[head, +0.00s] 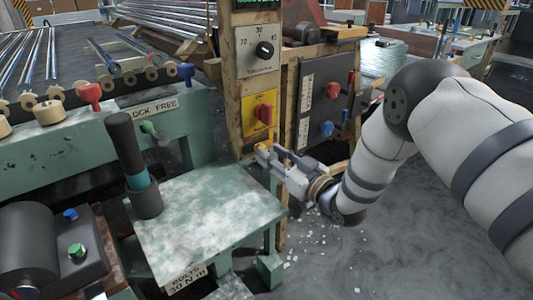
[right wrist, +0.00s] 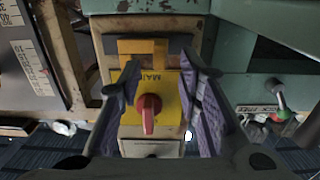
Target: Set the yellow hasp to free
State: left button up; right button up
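The yellow hasp (right wrist: 143,47) is an orange-yellow bracket at the edge of the yellow MAIN panel (right wrist: 171,85) in the right wrist view. In the head view, an orange-yellow bit (head: 264,147) shows below that panel, close to my right gripper's tips; I cannot tell the hasp's setting. A red rotary handle (right wrist: 149,105) sits on the panel. My right gripper (right wrist: 160,68) is open, its two purple-padded fingers on either side of the panel and hasp, with nothing visibly held. It also shows in the head view (head: 273,155). My left gripper is not in view.
A "LOCK FREE" plate (head: 153,109) with a green-knobbed lever (head: 149,128) is on the bench left of the post. A pale green table (head: 220,200) carries an upright dark cylinder (head: 127,150). A dark panel (head: 318,100) with red and blue knobs is right of the post.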

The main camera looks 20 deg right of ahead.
aim_at(247, 147)
jog(key=shift+x, duration=1.15)
grip_shut()
jog(key=a, duration=0.1)
jog(key=s+a+p, duration=0.1)
jog(key=shift+a+r, duration=0.15)
jog(key=shift+a, duration=0.15)
jog(key=shift+f, duration=0.2)
grip_release()
jog(key=shift+a, duration=0.1)
